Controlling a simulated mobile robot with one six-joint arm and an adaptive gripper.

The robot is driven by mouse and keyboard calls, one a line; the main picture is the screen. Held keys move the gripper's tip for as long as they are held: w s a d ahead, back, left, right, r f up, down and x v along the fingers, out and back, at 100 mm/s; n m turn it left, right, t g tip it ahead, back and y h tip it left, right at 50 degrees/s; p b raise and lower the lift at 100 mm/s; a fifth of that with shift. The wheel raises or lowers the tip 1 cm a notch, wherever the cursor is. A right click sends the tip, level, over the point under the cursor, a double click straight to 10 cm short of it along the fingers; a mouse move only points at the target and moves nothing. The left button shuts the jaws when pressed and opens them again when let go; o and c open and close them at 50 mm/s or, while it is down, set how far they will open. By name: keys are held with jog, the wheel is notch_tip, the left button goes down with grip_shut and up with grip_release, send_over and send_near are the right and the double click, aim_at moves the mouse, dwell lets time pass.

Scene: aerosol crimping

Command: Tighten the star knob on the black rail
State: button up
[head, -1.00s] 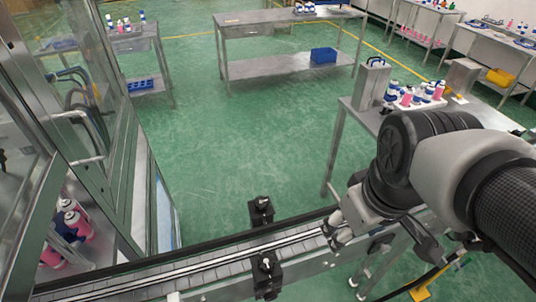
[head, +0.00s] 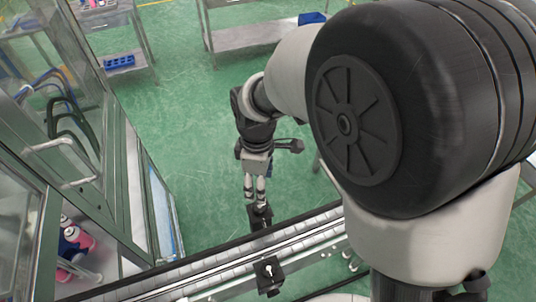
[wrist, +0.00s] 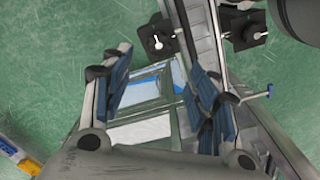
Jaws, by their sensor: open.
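My gripper (head: 255,198) is open and empty, with its fingers pointing down just beyond the far black block (head: 261,217) on the conveyor's far side. In the wrist view my gripper (wrist: 157,62) shows its two blue-padded fingers wide apart, with nothing between the pads. A black block (wrist: 156,33) with a pale metal stem lies just past the fingertips. The near black block (head: 268,276) stands on the conveyor's near side. The black rail (head: 205,252) runs along the conveyor's far edge. I cannot make out a clear star-shaped knob.
The conveyor (head: 215,271) runs diagonally beneath my arm. A glass-doored machine (head: 130,200) stands at the left, with pink bottles (head: 75,238) inside. A table (head: 255,42) stands at the back. The green floor between is clear. My arm covers much of the right side.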

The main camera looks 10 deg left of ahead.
aim_at(261, 206)
notch_tip(261, 206, down, 12)
jog(key=shift+r+b, duration=0.15)
jog(key=shift+b, duration=0.35)
jog(key=shift+c, duration=0.2)
jog(key=c, duration=1)
jog(key=shift+c, duration=0.2)
